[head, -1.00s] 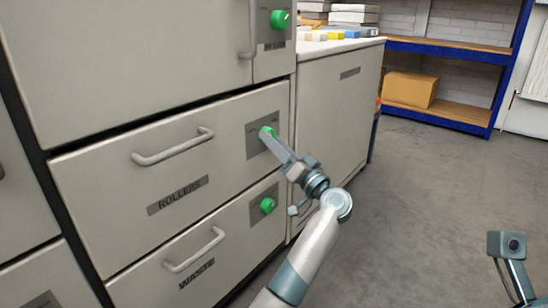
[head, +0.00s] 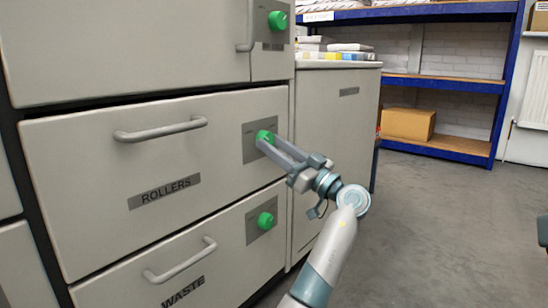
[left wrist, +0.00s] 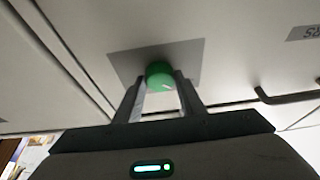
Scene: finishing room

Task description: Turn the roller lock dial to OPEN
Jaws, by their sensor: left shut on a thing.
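The roller lock dial (head: 265,135) is a green knob on a grey plate (head: 249,146) at the right end of the drawer labelled ROLLERS (head: 85,150). My left gripper (head: 267,143) is shut on this dial, its fingers reaching it from the lower right. In the left wrist view, the dial (left wrist: 159,72) sits between the two fingertips (left wrist: 161,83), and a small pale mark shows on its lower right. The plate's lettering is too small to read. The ROLLERS drawer looks closed. My right gripper is not seen.
Another green dial (head: 265,221) is on the WASTE drawer (head: 235,258) below, and one (head: 278,20) is on the unit above. Bar handles (head: 160,131) stick out from the drawers. A cabinet (head: 335,130) stands to the right; open floor (head: 440,230) lies beyond it.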

